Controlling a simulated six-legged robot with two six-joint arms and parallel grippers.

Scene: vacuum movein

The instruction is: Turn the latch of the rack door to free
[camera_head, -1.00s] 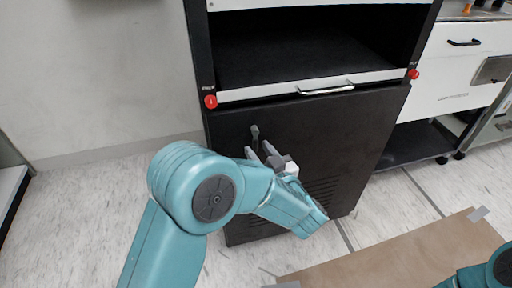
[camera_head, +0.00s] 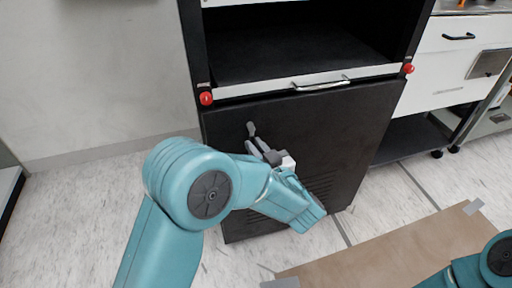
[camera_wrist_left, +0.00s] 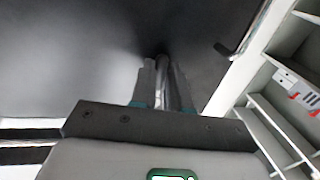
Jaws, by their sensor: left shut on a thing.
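The rack door (camera_head: 330,125) is a black panel, closed against the lower rack. Its latch (camera_head: 251,128) is a small grey handle near the upper left of the door, leaning slightly with its lower end toward the right. My left gripper (camera_head: 258,145) is at the latch, shut on its lower part. In the left wrist view, the two grey fingers (camera_wrist_left: 164,85) stand close together against the dark door (camera_wrist_left: 80,50), with the thin latch between them. The fingers hide most of the latch there. My right gripper is out of the head view; only part of that arm shows at bottom right.
Above the door is an open rack bay with a white strip and metal handle (camera_head: 322,85). Red knobs (camera_head: 206,98) flank it. A white drawer cabinet (camera_head: 455,65) stands at right. A brown mat (camera_head: 400,250) lies on the floor.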

